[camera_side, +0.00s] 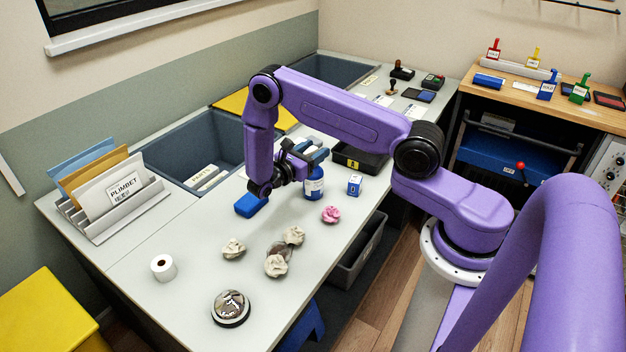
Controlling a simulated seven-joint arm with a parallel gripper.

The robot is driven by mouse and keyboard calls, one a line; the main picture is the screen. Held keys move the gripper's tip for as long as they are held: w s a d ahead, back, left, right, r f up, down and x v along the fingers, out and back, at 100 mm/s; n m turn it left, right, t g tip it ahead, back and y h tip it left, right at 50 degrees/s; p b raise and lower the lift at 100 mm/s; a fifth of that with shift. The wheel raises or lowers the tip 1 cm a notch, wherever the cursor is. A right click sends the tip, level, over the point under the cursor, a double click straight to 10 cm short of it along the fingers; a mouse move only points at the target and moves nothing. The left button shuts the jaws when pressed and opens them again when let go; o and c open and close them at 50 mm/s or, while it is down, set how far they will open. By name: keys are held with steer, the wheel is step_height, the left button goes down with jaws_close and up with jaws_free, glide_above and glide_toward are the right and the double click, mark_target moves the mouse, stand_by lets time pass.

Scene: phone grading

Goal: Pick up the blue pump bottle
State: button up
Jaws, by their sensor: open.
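The blue pump bottle (314,188) stands upright on the grey worktable, with a pale label band on its body. Its top is partly hidden behind my gripper. My gripper (311,156) is open and reaches to the right from the end of my purple arm, at the height of the bottle's top. It overlaps the bottle in this view. I cannot tell whether the fingers are around the pump or touching it.
A small blue-and-white box (355,185) stands right of the bottle, with a pink crumpled piece (331,214) in front. A blue block (250,204) lies to the left. Several pale crumpled pieces, a white roll (163,267) and a round dish (231,307) lie nearer the front. A black tray (372,165) sits behind.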

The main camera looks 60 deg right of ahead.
jaws_close()
stand_by(0.3)
